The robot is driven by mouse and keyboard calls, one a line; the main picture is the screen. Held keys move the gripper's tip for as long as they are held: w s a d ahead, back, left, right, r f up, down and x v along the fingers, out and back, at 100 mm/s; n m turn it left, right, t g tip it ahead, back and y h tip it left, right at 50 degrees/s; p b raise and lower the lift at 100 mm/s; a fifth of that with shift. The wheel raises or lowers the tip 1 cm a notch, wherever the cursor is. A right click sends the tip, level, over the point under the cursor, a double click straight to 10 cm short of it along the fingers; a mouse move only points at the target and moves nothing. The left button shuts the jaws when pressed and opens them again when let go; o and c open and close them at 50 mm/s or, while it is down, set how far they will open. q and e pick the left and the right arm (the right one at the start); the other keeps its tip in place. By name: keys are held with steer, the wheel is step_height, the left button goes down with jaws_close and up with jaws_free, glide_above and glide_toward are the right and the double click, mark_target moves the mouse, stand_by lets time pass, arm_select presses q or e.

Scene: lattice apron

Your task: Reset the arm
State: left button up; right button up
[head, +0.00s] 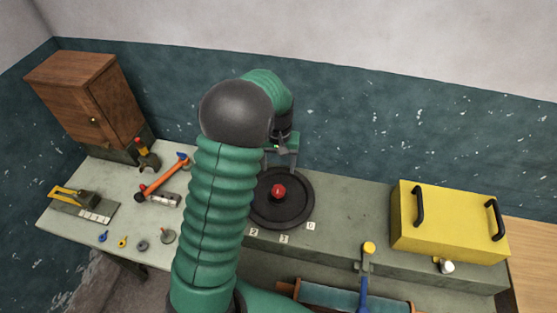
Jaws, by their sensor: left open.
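My left arm (215,200), green and ribbed with a dark rounded joint, rises from the bottom and bends away at the top. My left gripper (287,162) is at its far end, pointing down above the back of a black round dial (296,212). Its fingers look apart with nothing between them, though the arm hides part of it. The dial has a red knob (278,191) at its middle, and the gripper is behind this knob in the picture. My right gripper does not show.
A yellow box with black handles (450,225) stands at the right. A wooden cabinet (85,95) stands at the back left. A hammer (165,175) and small parts lie on the left table (75,225). A blue lever with a yellow knob (368,249) stands at the front.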

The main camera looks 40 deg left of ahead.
arm_select(q)
steer(key=shift+r, duration=1.8)
